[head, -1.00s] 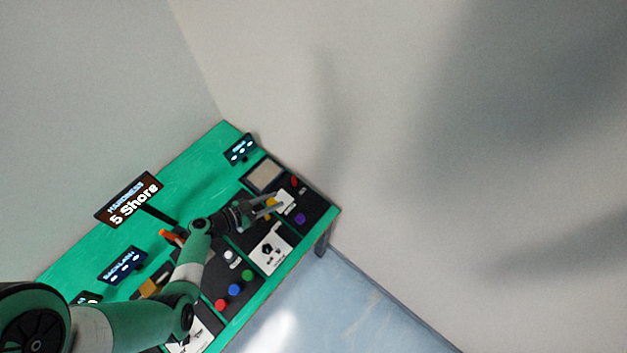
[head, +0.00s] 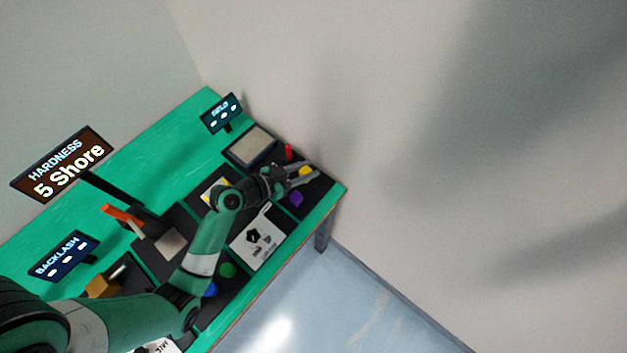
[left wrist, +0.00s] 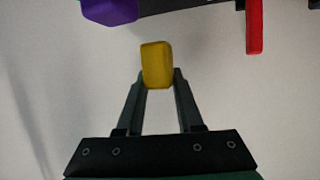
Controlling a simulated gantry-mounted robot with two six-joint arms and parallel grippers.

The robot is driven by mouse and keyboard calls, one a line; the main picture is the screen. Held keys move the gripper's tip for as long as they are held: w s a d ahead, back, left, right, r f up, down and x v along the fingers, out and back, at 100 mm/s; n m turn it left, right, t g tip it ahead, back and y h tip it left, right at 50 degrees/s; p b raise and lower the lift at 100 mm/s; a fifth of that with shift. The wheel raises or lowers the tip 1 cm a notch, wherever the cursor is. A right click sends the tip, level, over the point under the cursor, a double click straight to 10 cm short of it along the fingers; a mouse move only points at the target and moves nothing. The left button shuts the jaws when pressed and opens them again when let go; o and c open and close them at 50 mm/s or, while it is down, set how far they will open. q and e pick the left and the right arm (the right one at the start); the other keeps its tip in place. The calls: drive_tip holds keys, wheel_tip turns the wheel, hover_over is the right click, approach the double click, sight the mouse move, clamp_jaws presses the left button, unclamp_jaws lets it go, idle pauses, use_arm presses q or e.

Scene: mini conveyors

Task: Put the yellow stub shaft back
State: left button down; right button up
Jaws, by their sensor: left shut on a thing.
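The yellow stub shaft (left wrist: 157,65) is between the fingertips of my left gripper (left wrist: 158,80) in the left wrist view. The gripper is shut on it, and it looks like a short, rounded yellow piece. In the head view the yellow shaft (head: 306,172) shows at the fingers of my left gripper (head: 302,177), over the far right end of the green table. A purple piece (head: 295,199) and a red piece (head: 289,152) are close to it, on the dark mat there. My right gripper does not show in these frames.
The green table (head: 195,115) carries a grey square pad (head: 251,147), a white card (head: 258,239), a Hardness sign (head: 62,165) reading 5 Shore and a Backlash sign (head: 63,256). A wall stands beyond the table's far right end. The purple piece (left wrist: 110,12) and red piece (left wrist: 254,26) also show in the left wrist view.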

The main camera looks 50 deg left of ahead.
use_arm(q)
drive_tip(key=shift+w+d+f, duration=0.3)
drive_tip(key=shift+w+f, duration=0.5)
drive_tip(key=shift+f, duration=0.1)
drive_tip(key=shift+w+d+f+b, duration=0.1)
drive_tip(key=shift+w+f+b, duration=0.05)
drive_tip(key=shift+f+b, duration=0.15)
wheel_tip(320, 180, down, 3)
drive_tip(key=shift+f+b, duration=0.15)
drive_tip(key=shift+b, duration=0.55)
drive_tip(key=shift+w, duration=0.1)
drive_tip(key=c, duration=0.5)
unclamp_jaws()
drive_tip(key=shift+c, duration=0.2)
